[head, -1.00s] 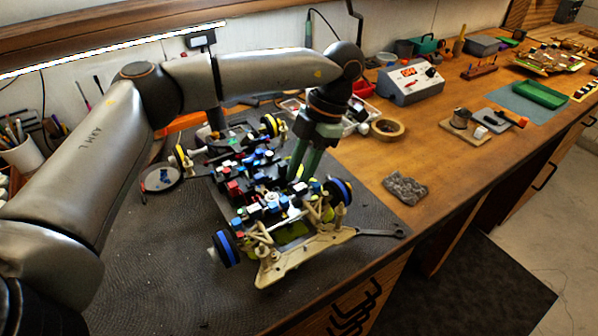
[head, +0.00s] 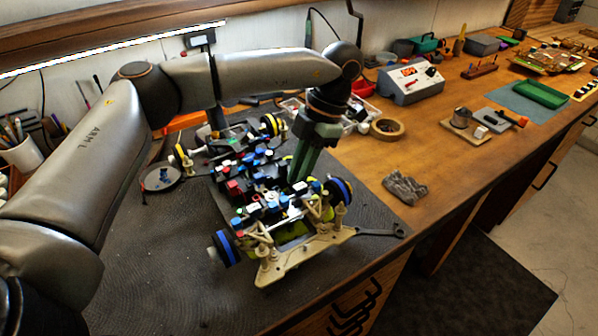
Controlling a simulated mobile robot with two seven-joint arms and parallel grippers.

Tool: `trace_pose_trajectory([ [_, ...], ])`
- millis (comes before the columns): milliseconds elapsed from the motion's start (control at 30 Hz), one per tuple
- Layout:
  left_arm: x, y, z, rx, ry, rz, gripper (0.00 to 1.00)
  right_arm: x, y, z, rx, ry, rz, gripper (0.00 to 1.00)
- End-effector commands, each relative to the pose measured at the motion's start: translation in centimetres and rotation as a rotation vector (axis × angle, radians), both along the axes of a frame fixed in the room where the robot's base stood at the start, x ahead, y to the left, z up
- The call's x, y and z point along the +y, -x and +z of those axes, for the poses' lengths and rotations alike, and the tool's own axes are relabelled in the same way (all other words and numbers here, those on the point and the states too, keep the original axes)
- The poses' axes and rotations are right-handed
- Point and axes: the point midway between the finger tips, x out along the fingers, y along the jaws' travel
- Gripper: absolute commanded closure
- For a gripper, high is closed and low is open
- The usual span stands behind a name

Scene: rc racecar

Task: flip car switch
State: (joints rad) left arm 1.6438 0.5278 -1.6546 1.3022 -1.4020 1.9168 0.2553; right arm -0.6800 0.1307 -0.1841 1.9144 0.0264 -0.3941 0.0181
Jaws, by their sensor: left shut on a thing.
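The RC car chassis (head: 290,262) stands on the dark mat, wheels on, its tan front end toward me and its body packed with small blue, red, white and black parts. My left gripper (head: 294,180) reaches down from above onto the right side of the chassis. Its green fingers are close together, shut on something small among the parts. The fingertips and what they hold are hidden, and I cannot make out the switch itself. My right gripper is not in view.
A wrench (head: 380,233) lies right of the car, and a grey rag (head: 405,187) beyond it. A round dish (head: 161,178) sits left. A tape roll (head: 387,128) and a power supply (head: 411,83) stand behind. The bench is clear right of the rag.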

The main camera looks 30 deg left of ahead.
Motion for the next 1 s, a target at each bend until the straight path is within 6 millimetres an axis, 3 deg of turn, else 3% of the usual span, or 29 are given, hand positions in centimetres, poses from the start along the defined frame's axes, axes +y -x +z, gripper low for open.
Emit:
trace_pose_trajectory([
  [500,0.6,0.9,-0.5,-0.288,0.17,0.001,1.0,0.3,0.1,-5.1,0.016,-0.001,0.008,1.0],
  [733,0.6,1.1,0.0,-0.34,0.199,0.0,1.0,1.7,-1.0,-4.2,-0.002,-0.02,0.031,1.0],
  [1000,0.6,1.0,0.1,-0.341,0.2,0.0,1.0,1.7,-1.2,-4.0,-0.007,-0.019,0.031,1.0],
])
